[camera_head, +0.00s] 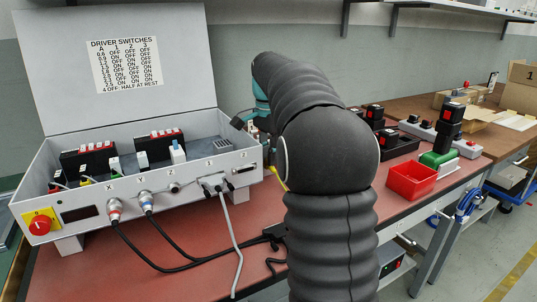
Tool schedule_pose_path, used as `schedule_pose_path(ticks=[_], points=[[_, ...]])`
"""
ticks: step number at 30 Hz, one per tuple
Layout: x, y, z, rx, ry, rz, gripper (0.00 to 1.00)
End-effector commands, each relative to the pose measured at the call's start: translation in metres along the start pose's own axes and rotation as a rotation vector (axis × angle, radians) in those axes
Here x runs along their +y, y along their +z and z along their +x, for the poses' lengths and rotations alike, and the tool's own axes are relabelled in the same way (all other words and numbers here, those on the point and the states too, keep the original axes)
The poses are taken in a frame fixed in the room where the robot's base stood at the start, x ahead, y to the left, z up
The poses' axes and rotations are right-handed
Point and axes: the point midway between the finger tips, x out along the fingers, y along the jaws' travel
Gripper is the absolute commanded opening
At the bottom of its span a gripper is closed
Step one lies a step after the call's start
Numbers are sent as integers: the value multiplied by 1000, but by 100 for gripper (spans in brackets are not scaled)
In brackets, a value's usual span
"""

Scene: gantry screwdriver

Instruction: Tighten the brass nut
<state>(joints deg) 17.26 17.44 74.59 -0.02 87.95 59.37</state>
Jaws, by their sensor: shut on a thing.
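My gripper (256,118) is at the right end of the open grey control box (238,176), by its top right corner. My black ribbed arm covers much of it. Only teal and dark parts of the wrist and gripper show. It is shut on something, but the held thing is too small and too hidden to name. I cannot make out the brass nut. A short yellow lead (278,178) shows beside the box's right wall, partly behind my arm.
The box's raised lid (70,70) carries a switch table. Black and grey cables (160,258) run from its front across the red bench top. A red bin (411,180), a green-based part (437,160) and black switch units stand at the right. My arm hides the bench's middle.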

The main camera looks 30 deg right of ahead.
Motion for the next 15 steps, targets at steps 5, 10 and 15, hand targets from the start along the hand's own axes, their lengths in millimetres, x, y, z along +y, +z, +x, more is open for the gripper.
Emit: schedule_pose_path(ticks=[5,10,15], points=[[0,1,1,-3,3,165,0],[0,1,1,-3,3,326,0],[0,1,1,-3,3,488,0]])
